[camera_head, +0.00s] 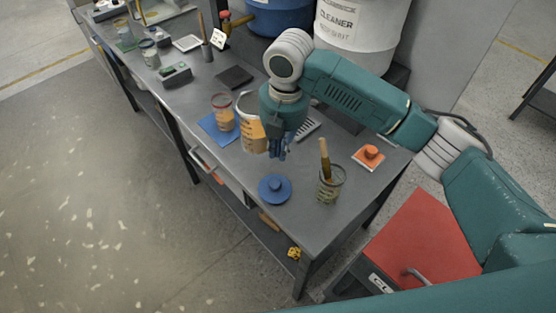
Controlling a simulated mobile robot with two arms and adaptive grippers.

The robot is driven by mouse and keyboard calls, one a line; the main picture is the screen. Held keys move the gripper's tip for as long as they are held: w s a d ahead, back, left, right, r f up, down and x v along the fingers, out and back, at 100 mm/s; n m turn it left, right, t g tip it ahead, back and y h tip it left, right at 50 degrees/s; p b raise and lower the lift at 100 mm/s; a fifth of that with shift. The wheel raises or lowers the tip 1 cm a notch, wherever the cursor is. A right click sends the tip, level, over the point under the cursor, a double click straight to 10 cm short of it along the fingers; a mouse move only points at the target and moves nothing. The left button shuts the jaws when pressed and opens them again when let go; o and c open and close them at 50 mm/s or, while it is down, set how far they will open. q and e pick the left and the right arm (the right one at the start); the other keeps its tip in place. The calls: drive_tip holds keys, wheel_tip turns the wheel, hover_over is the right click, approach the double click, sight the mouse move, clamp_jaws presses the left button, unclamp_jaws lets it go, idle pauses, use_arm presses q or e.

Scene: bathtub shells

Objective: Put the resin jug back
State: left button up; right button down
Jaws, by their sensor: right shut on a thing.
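The resin jug (248,134), a pale see-through jug with amber contents and dark markings, stands upright over the middle of the workbench. My right gripper (281,152) points down at the jug's right side and is shut on it. The grip point is partly hidden by the gripper's own body. I cannot tell whether the jug's base touches the bench. My left gripper is out of view.
Left of the jug, a clear cup with amber contents (223,114) stands on a blue mat (208,127). A white cleaner drum (358,35) stands behind.

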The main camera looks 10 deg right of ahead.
wheel_tip(320, 180, down, 2)
drive_tip(key=shift+f, duration=0.15)
wheel_tip(320, 180, down, 3)
drive_tip(key=shift+f+p, duration=0.2)
drive_tip(key=shift+p, duration=0.25)
drive_tip(key=shift+f, duration=0.25)
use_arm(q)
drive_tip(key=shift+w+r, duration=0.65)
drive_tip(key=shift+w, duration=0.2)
use_arm(e)
drive_tip(key=c, duration=1.8)
unclamp_jaws()
drive_tip(key=shift+f, duration=0.2)
drive_tip(key=shift+o, duration=0.2)
drive_tip(key=shift+s, duration=0.1)
drive_tip(key=shift+r, duration=0.15)
